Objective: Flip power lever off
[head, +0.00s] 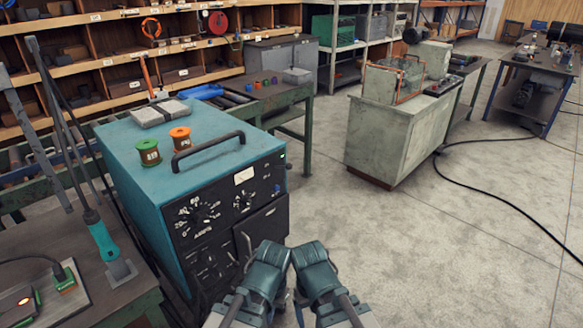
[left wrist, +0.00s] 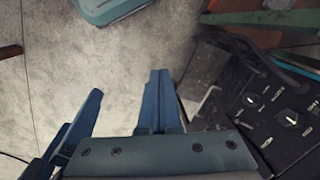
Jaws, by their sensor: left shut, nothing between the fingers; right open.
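A teal power unit (head: 140,185) with a black front panel (head: 215,222) stands left of centre in the head view. Its panel carries dials, a small pale meter (head: 243,175), a small blue control (head: 277,189) and a lit green lamp (head: 283,156). I cannot tell for sure which part is the power lever. My left gripper (head: 268,262) is shut and empty, low in front of the panel and apart from it. My right gripper (head: 312,262) is open and empty beside it. The left wrist view shows panel knobs (left wrist: 290,117) at the right.
Two spools, green (head: 148,152) and orange (head: 180,138), and a black handle (head: 209,150) are on top of the unit. A workbench (head: 90,290) stands at the lower left. A grey cabinet (head: 385,145) stands behind to the right. The floor at right is open, crossed by a black cable (head: 500,202).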

